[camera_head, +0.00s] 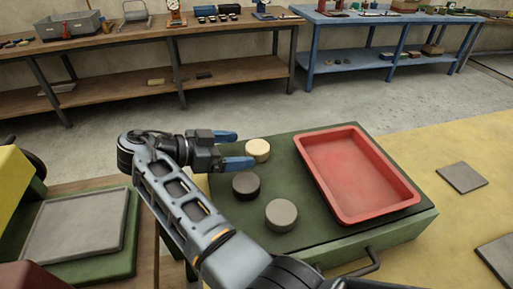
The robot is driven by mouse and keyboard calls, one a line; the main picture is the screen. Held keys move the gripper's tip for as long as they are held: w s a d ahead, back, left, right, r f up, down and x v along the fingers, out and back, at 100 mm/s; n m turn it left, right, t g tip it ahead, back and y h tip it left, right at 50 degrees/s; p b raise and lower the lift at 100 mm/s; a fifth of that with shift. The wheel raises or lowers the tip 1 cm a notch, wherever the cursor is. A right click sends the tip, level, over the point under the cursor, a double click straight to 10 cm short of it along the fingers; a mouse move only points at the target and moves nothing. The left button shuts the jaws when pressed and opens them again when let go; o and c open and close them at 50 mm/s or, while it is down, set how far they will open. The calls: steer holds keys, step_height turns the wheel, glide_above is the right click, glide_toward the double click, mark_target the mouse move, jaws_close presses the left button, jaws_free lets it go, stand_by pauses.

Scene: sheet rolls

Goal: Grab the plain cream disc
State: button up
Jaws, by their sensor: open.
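The plain cream disc (257,150) lies at the far left of the dark green top of a cabinet (330,235). My gripper (239,149) is open, with its two blue fingers pointing right. The nearer finger's tip is close to the left side of the cream disc; I cannot tell whether they touch. The farther finger lies beyond and to the left of the disc. Nothing is seen between the fingers. A black disc (246,185) and a grey disc (281,215) lie nearer, on the same top.
A red tray (358,172), empty, covers the right of the cabinet top. A grey tray (75,228) on green stands at the left. Workbenches (150,45) line the back wall. Flat grey plates (461,177) lie on the yellow floor at right.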

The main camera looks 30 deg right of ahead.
mark_target(250, 148)
steer(key=p+x, duration=0.1)
steer(key=x, duration=0.3)
steer(key=shift+d, duration=0.2)
steer(key=shift+d+f, duration=0.15)
steer(key=shift+d, duration=0.05)
steer(key=c, duration=1.1)
